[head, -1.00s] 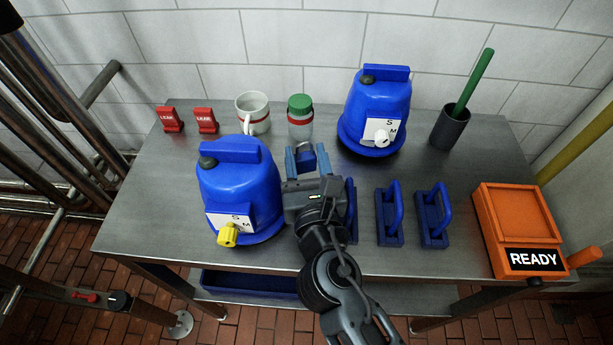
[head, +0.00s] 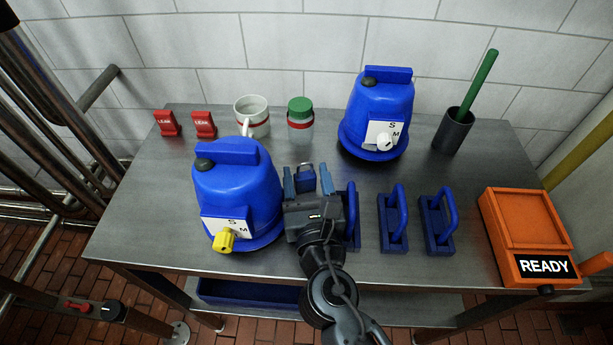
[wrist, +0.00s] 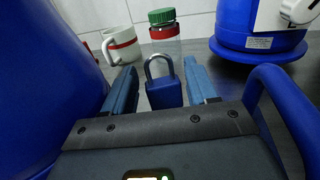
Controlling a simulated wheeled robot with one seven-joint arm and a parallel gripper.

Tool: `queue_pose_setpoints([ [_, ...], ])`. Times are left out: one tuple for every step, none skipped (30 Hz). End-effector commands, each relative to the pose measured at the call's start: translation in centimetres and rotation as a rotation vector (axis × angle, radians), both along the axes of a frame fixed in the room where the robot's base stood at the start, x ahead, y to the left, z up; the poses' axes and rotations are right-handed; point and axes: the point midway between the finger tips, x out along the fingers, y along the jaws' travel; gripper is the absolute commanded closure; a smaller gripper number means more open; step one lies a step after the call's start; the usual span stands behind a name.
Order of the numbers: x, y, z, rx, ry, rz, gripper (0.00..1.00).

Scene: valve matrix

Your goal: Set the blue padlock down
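The blue padlock (head: 306,181) stands upright with its grey shackle up, on the steel table (head: 160,215) as far as I can see. It also shows in the wrist view (wrist: 164,92), between the two blue fingers of my gripper (wrist: 160,88). A gap shows on each side of the padlock, so my gripper (head: 307,182) is open around it and not touching it. The underside of the padlock is partly hidden in the wrist view by the gripper body.
A blue machine with a yellow knob (head: 237,195) stands close left; another with a white knob (head: 377,115) stands behind right. Blue handled blocks (head: 393,225) are close right. A mug (head: 252,115) and green-lidded jar (head: 300,118) stand behind. An orange READY box (head: 528,235) is far right.

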Motion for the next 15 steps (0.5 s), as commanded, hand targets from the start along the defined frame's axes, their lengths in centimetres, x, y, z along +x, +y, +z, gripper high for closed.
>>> queue_pose_setpoints([
  [0.0,0.0,0.0,0.0,0.0,0.0,0.42],
  [0.0,0.0,0.0,0.0,0.0,0.0,0.42],
  [0.0,0.0,0.0,0.0,0.0,0.0,0.42],
  [0.0,0.0,0.0,0.0,0.0,0.0,0.42],
  [0.0,0.0,0.1,0.0,0.0,0.0,0.42],
  [0.0,0.0,0.2,0.0,0.0,0.0,0.42],
  [0.0,0.0,0.4,0.0,0.0,0.0,0.42],
  [0.0,0.0,0.6,0.0,0.0,0.0,0.42],
  [-0.5,-0.1,0.2,-0.001,0.001,0.001,0.42],
  [-0.9,-0.2,0.2,-0.001,0.002,0.001,0.42],
  [-1.3,-0.2,0.1,-0.001,0.002,0.001,0.42],
  [-2.0,-0.3,0.1,-0.001,0.002,0.002,0.42],
  [-2.6,-0.4,0.1,0.0,0.002,0.003,0.42],
  [-3.2,-0.5,0.1,0.0,0.002,0.003,0.42],
  [-4.0,-0.7,0.0,-0.001,0.003,0.002,0.42],
])
